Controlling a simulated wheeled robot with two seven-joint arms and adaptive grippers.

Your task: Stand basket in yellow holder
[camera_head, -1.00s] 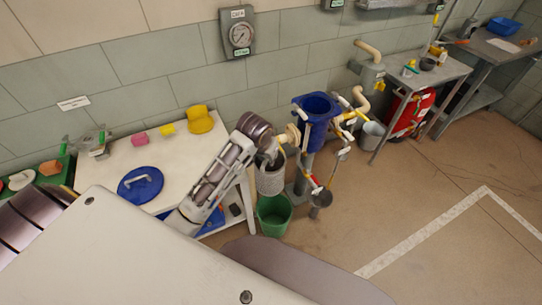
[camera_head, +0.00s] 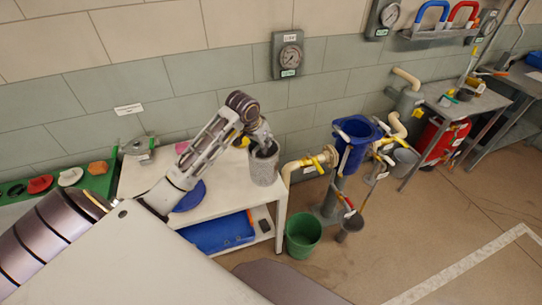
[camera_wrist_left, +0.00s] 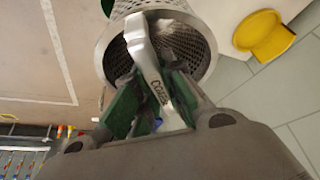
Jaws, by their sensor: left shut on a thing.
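The grey perforated metal basket (camera_head: 264,168) hangs from my left gripper (camera_head: 261,147) at the right end of the white table. In the left wrist view, my left gripper (camera_wrist_left: 150,100) is shut on the basket's pale handle, and the round mesh rim of the basket (camera_wrist_left: 200,45) lies just beyond the fingers. The yellow holder (camera_wrist_left: 266,36) shows at the upper right of the wrist view, apart from the basket. In the head view, the holder is mostly hidden behind my left arm; only a yellow bit (camera_head: 243,141) shows. My right gripper is not in view.
The white table (camera_head: 232,200) carries a blue lid (camera_head: 190,197) and a pink block (camera_head: 182,147). A blue tray (camera_head: 216,234) is on its lower shelf. A green bucket (camera_head: 303,232) stands on the floor, and pipes with a blue funnel (camera_head: 357,145) stand to the right.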

